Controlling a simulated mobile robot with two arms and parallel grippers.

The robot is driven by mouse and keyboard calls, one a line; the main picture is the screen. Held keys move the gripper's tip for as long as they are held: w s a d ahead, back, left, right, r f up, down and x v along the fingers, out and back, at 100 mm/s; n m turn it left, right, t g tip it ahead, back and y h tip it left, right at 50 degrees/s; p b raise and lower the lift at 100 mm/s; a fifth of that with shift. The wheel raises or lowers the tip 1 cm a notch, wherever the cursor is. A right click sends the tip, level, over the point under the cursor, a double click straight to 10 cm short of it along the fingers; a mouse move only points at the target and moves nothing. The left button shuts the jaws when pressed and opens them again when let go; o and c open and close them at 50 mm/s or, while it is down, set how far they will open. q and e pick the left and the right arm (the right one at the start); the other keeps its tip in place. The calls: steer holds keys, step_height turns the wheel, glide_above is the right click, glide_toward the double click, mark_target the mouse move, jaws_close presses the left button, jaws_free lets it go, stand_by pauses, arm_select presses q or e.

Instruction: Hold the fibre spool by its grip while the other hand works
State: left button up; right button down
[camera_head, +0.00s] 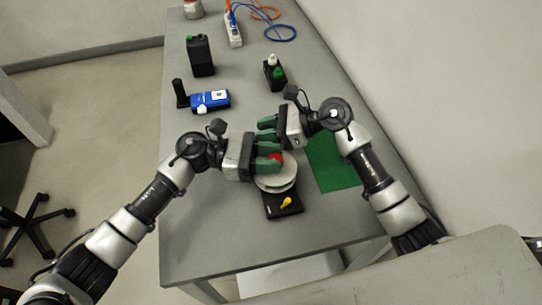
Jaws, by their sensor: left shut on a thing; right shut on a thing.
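The fibre spool (277,182), a pale round disc, sits on a black base (281,209) with a yellow knob (286,202) at its front. A red grip (277,157) rises at the spool's top. My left gripper (270,157) has its green fingers around the red grip, shut on it. My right gripper (266,130) is just behind the left one, its green fingers pointing left. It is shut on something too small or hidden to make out. The two grippers are very close together and cover the back of the spool.
A green mat (335,166) lies to the right, partly under my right arm. Behind stand a blue device (210,101), a black bottle (200,56), a dark holder with small bottles (275,75), and a power strip (233,30) with cables. The bench's front left is clear.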

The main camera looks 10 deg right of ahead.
arm_select(q)
steer(key=shift+w+g, duration=0.1)
steer(key=shift+g, duration=0.2)
steer(key=o, duration=0.9)
steer(key=shift+o, duration=0.2)
steer(key=shift+v, duration=4.05)
steer(key=shift+r, duration=0.15)
